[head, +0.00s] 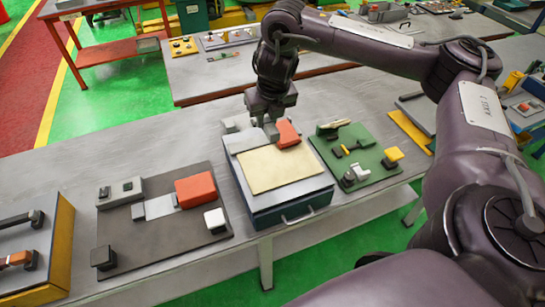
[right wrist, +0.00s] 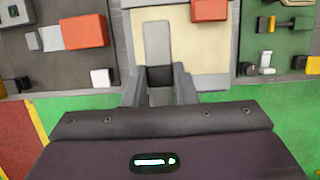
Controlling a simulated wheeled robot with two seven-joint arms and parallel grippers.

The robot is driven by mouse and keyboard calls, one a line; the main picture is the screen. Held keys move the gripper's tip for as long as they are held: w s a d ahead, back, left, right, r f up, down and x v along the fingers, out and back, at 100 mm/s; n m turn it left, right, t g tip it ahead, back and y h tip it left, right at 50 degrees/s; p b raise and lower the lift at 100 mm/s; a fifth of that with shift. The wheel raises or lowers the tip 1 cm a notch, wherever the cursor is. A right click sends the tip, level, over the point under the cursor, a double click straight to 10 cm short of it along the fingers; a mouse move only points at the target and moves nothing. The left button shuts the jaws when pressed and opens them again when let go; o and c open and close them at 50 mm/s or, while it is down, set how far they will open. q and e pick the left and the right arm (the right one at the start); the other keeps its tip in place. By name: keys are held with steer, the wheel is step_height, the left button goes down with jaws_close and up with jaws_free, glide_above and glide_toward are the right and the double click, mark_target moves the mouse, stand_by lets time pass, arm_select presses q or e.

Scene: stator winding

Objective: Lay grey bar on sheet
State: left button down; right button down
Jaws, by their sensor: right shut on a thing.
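A cream sheet (head: 278,172) lies flat on top of the dark blue drawer box (head: 292,208); it also shows in the right wrist view (right wrist: 205,60). My right gripper (head: 271,133) is over the back of the box, by the sheet's far edge. In the right wrist view my right gripper (right wrist: 159,88) is shut on a grey bar (right wrist: 158,43), which appears against the sheet. Whether the bar touches the sheet cannot be told. The bar is mostly hidden by the fingers in the head view. My left gripper is not in view.
A red-orange block (head: 287,134) stands right beside my right gripper at the back of the box. A dark board (head: 150,235) with blocks lies on the left. A green board (head: 355,150) with small parts lies on the right. The grey table (head: 150,160) is bare behind the dark board.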

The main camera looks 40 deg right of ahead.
step_height(320, 180, down, 15)
steer(key=b, duration=0.6)
steer(key=shift+s, duration=0.1)
steer(key=shift+d+f+b, duration=0.1)
steer(key=shift+f+b, duration=0.6)
steer(key=shift+f, duration=1.4)
steer(key=shift+f, duration=0.1)
steer(key=c, duration=1.2)
jaws_free()
steer(key=shift+o, duration=0.2)
steer(key=p+v, duration=0.5)
steer(key=v, duration=0.7)
